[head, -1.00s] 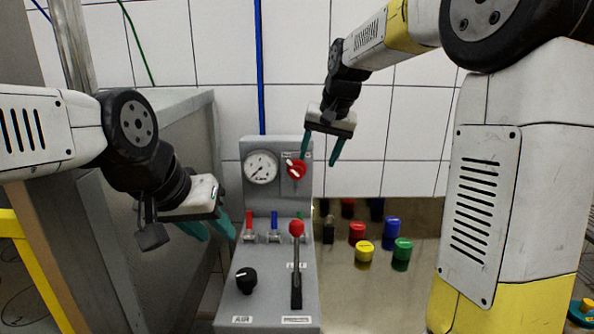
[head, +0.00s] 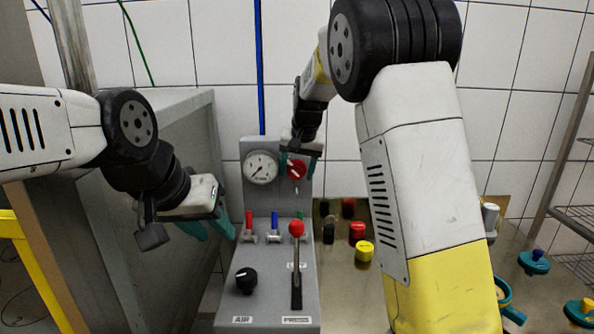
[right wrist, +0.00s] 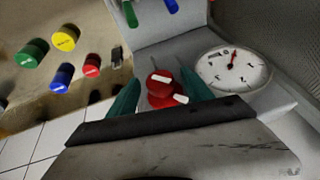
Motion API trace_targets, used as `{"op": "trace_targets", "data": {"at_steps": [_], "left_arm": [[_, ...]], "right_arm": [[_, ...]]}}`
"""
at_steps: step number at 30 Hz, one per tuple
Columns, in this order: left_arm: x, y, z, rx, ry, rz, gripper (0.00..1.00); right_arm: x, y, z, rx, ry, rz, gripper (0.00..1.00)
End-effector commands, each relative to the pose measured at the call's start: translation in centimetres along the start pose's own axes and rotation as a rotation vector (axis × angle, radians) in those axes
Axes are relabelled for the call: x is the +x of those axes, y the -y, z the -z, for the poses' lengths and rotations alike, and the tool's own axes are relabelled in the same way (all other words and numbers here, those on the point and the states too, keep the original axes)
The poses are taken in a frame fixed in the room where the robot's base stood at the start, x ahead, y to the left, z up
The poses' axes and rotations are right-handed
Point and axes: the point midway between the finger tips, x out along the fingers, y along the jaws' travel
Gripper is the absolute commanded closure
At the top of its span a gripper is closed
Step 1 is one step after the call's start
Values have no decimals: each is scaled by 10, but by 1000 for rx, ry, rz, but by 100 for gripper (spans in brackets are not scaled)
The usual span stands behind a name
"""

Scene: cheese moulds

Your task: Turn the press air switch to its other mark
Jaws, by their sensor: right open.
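A red rotary switch with a white mark (head: 297,169) sits on the grey panel's upright face, right of the gauge (head: 261,167). My right gripper (head: 298,170) is at this switch, one teal finger on each side, jaws open. In the right wrist view the red switch (right wrist: 160,84) shows between the open fingers as overlapping red round shapes with white marks; I cannot tell whether the fingers touch it. A black knob (head: 246,280) with a white mark sits above the AIR label on the lower panel. My left gripper (head: 208,229) hangs open and empty left of the panel.
A red-topped lever (head: 297,229) stands above the PRESS label, in front of small red, blue and green levers. Coloured cylinders, one yellow (head: 364,251), stand on the bench to the right. A grey cabinet (head: 185,130) stands left. My right arm hides part of the bench.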

Motion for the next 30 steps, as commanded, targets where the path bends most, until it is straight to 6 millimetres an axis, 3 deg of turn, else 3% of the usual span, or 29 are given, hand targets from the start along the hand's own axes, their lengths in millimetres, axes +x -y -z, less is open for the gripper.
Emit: {"op": "trace_targets", "data": {"at_steps": [6,15,30], "left_arm": [[0,0,0,0,0,0,64],[0,0,0,0,0,0,64],[0,0,0,0,0,0,64]], "right_arm": [[0,0,0,1,0,0,41],[0,0,0,1,0,0,100],[0,-5,1,60,5,123,100]]}}
